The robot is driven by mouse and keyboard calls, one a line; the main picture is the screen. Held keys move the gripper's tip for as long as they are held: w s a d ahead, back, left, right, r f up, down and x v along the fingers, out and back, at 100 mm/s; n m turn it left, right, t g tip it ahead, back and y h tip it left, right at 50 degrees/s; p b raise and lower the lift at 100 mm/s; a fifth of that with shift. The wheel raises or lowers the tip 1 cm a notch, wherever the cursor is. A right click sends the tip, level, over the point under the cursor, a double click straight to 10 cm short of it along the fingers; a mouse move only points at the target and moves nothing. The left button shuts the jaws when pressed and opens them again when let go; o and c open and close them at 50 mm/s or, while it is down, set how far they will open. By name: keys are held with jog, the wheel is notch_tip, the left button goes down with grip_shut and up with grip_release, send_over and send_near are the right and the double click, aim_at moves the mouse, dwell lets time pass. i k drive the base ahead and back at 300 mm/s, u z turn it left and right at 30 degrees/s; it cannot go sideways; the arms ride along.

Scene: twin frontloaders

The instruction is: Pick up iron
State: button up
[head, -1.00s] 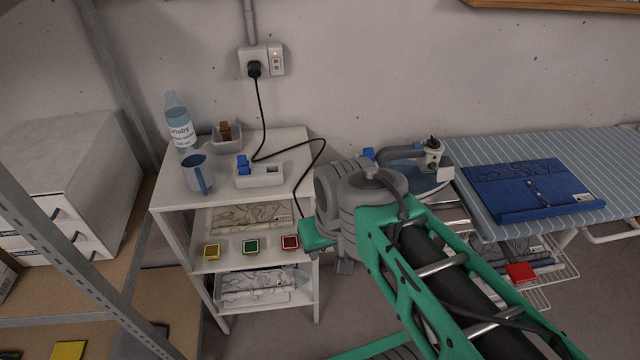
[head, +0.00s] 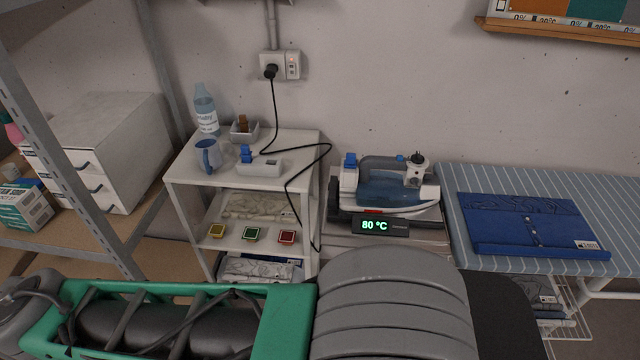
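The iron (head: 392,187) is blue and grey with a grey handle on top. It rests on a white and grey base (head: 425,215) whose dark display reads 80 °C, between the white shelf cart and the ironing board. Nothing is holding it. My arm crosses the bottom of the head view, below and in front of the iron. My gripper is not clearly visible, so its opening does not show.
A black cord runs from the wall outlet (head: 280,65).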

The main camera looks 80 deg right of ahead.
aim_at(369, 188)
jog(key=u, duration=0.4)
jog(key=k, duration=0.9)
jog(key=z, duration=1.1)
